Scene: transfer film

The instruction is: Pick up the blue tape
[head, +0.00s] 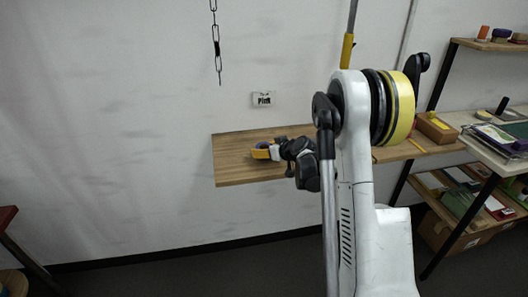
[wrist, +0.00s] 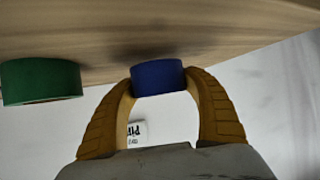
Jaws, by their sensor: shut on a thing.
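The blue tape (wrist: 158,77) is a short blue roll, held between the two yellow-brown fingers of my gripper (wrist: 159,84) in the wrist view. Its side face is visible between the fingertips. It is close to the wooden shelf, and I cannot tell whether it still touches the wood. In the head view my gripper (head: 263,152) is at the left part of the shelf, with a small bit of the blue tape (head: 263,145) showing at its fingers.
A green tape roll (wrist: 41,81) is left of my gripper in the wrist view. The wooden shelf (head: 232,166) is against the white wall, with a small label (head: 263,99) above it. A rack (head: 498,155) with boxes and papers stands at the right. A chain (head: 216,45) hangs above.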

